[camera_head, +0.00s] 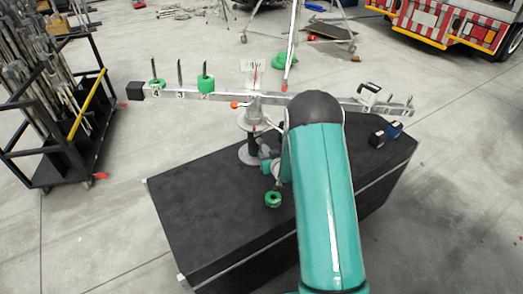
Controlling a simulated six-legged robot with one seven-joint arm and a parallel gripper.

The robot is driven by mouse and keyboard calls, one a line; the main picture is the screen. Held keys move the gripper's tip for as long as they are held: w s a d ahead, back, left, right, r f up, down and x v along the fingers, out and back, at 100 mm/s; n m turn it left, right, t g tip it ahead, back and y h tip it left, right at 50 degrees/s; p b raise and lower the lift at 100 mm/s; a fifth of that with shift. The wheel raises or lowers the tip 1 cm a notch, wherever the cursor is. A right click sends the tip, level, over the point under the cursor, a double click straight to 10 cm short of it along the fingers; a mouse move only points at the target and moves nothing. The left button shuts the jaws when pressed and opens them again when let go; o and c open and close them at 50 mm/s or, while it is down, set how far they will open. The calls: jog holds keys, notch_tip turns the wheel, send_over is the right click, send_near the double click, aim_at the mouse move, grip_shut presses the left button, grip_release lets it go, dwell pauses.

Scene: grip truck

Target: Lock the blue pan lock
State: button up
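A silver beam (300,99) rests across a grey upright mount (250,128) on the black box (205,215). An orange-red knob (236,105) sticks out to the left of the mount's head. I cannot make out a blue pan lock on the mount; it may be hidden or too small. My teal arm covers the right of the mount. My gripper (265,153) appears as small grey and teal parts close to the lower right of the mount. Its fingers are too small to tell open from shut, or whether they touch the mount.
Green weights (205,83) sit on the beam's left half, and a black block (135,91) is at its left end. A green ring (273,200) and a blue-and-black block (394,130) lie on the box. A black rack (70,110) stands at left.

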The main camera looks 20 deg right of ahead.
aim_at(260, 148)
jog(key=x, duration=0.7)
jog(key=shift+w, duration=0.1)
grip_shut()
